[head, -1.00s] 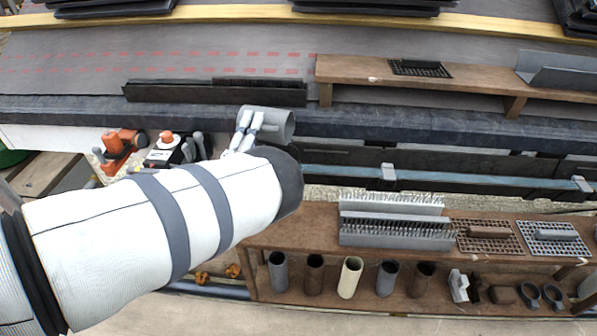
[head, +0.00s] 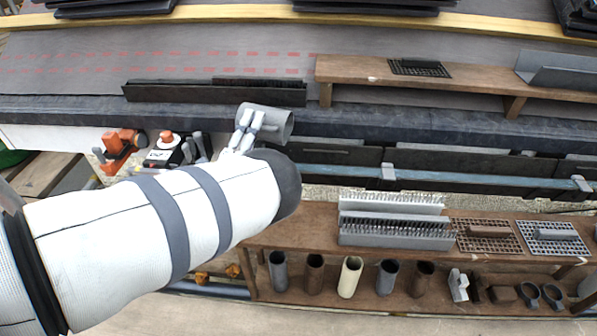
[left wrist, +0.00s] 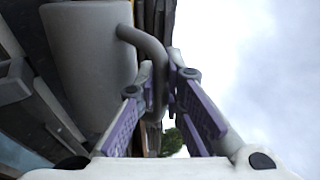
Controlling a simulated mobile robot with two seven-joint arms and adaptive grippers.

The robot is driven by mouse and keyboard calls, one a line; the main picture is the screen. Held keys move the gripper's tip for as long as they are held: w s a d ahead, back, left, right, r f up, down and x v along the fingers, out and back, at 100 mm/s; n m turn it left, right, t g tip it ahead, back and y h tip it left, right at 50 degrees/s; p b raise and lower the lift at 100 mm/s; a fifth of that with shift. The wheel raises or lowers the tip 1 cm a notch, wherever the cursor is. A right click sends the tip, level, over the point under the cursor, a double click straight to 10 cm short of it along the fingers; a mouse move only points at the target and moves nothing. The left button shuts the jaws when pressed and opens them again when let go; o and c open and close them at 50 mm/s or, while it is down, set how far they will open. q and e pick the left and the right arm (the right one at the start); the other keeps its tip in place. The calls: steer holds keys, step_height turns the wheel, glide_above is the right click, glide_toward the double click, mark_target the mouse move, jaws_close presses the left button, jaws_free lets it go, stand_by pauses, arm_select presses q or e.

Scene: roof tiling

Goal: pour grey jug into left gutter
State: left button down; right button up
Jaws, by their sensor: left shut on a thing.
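The grey jug (head: 267,120) is at the roof's eave in the head view, lying tilted well over on its side with its mouth toward the right. My left gripper (head: 243,136) is shut on its handle, at the jug's left. In the left wrist view the jug (left wrist: 88,65) fills the upper left, and the gripper's fingers (left wrist: 160,95) close around its curved handle. The left gutter (head: 330,157) runs dark along the eave, below and right of the jug; my arm hides part of it. No poured water can be made out. My right gripper is not in view.
A brown plank bench (head: 440,79) stands on the roof at the right. A lower wooden shelf (head: 300,240) holds pipe pieces, grids and brush strips. Orange tools (head: 118,145) lie left of the gripper. A blue-grey pipe (head: 450,178) runs along the front.

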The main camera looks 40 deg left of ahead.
mark_target(239, 114)
arm_select(q)
steer(key=r+n+y, duration=0.1)
steer(key=a+n+y+p, duration=0.1)
steer(key=n, duration=0.1)
steer(key=a+r+n+g+y+p, duration=0.1)
steer(key=shift+s+a+r+n, duration=0.1)
steer(key=shift+s+r+n, duration=0.25)
steer(key=shift+n, duration=0.05)
steer(key=shift+s+f, duration=0.1)
steer(key=shift+f, duration=0.2)
steer(key=shift+s+a+n, duration=0.1)
steer(key=shift+a+n, duration=0.15)
steer(key=shift+n, duration=0.25)
steer(key=s+a+n+g+y+p, duration=0.1)
steer(key=n+g+p, duration=0.3)
steer(key=n, duration=0.5)
steer(key=s+a+f+n+g+y+p, duration=0.1)
steer(key=a+n+g+p, duration=0.3)
steer(key=n, duration=0.6)
steer(key=shift+a+f+g+y+p, duration=0.3)
steer(key=shift+g+y+p, duration=0.25)
steer(key=shift+p, duration=0.25)
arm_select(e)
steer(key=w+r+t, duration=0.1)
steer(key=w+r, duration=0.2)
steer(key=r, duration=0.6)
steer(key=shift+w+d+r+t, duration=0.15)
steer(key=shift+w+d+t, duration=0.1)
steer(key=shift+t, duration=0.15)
